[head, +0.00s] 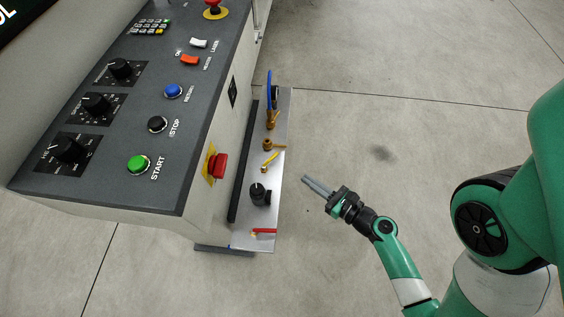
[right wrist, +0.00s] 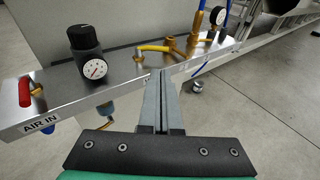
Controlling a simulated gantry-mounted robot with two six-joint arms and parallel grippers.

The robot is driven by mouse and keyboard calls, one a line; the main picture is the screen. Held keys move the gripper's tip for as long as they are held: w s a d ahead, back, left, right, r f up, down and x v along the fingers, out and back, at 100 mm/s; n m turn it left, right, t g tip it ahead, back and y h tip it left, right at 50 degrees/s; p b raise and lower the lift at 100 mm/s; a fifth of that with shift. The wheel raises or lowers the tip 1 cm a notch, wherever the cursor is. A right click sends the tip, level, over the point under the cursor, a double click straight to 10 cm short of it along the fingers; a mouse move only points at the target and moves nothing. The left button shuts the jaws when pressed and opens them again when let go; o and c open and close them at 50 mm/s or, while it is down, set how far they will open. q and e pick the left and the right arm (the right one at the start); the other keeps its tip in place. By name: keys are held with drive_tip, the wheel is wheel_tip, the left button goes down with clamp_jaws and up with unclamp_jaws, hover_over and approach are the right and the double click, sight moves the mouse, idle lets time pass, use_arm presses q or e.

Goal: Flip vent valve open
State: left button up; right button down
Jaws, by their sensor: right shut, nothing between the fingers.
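A metal air panel (head: 266,205) runs along the console's side. On it is a small valve with a yellow lever (head: 268,163), also in the right wrist view (right wrist: 153,49). I see no label naming it the vent valve. A brass fitting with a yellow arm (head: 270,145) is beside it, also in the right wrist view (right wrist: 178,46). My right gripper (head: 307,181) is shut and empty, off the panel's right edge, apart from the lever. In the right wrist view its fingertips (right wrist: 161,73) overlap the panel edge below the lever. My left gripper is out of view.
A black regulator with gauge (head: 259,194) and a red-handled valve (head: 264,231) by the "AIR IN" label (right wrist: 39,128) share the panel. A blue hose (head: 269,82) is at its far end. A red stop button (head: 218,165) juts from the console. Open floor lies right.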

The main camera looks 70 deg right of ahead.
sight(282, 168)
drive_tip(key=p+x, duration=0.1)
drive_tip(key=x, duration=0.9)
drive_tip(key=shift+w, duration=0.35)
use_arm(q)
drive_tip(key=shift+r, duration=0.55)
use_arm(e)
drive_tip(key=shift+w+d+f, duration=0.2)
drive_tip(key=shift+w+d, duration=0.05)
drive_tip(key=shift+w, duration=0.15)
